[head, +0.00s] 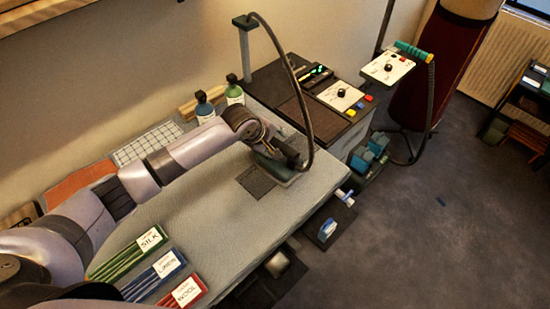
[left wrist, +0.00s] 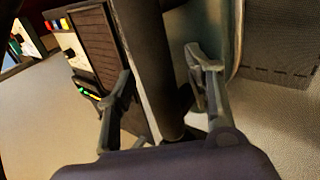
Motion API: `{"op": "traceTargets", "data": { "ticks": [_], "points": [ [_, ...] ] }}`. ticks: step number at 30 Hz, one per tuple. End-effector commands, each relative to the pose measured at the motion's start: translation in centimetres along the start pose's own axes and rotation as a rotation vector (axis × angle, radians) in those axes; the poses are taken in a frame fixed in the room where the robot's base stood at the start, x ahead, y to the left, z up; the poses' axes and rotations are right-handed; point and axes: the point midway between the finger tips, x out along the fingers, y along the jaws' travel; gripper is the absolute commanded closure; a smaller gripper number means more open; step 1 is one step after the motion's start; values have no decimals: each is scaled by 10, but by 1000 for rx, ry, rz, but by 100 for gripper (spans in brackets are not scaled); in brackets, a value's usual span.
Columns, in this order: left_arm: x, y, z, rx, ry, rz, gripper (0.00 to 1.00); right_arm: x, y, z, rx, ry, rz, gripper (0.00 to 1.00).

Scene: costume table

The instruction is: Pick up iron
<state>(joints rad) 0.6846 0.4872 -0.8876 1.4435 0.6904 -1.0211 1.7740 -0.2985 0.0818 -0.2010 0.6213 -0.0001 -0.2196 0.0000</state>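The iron (head: 283,176) sits on the grey-green table at the right end, its lower body grey-green and its handle dark. In the head view my left gripper (head: 283,150) is at the iron, and its arm hides part of it. In the left wrist view the dark handle (left wrist: 150,60) runs between the two fingers of my left gripper (left wrist: 160,80). The fingers are spread, one on each side, with what look like gaps beside the handle. Whether either finger touches it I cannot tell. My right gripper is not in view.
A hose (head: 308,100) arches from a post down to the iron. A dark panel unit (head: 305,92) with buttons stands behind. Two bottles (head: 234,91) stand at the table's back. Silk, linen and wool labelled bundles (head: 158,270) lie at front left. The table's middle (head: 215,205) is clear.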

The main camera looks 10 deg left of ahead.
Motion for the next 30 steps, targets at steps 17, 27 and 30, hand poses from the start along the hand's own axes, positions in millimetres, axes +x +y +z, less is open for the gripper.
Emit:
{"op": "traceTargets", "data": {
  "ticks": [17,27,30],
  "points": [
    [0,0,0,0,0,-1,92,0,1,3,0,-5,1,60],
    [0,0,0,0,0,-1,100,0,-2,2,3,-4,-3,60],
    [0,0,0,0,0,-1,100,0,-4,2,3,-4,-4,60]
  ]
}}
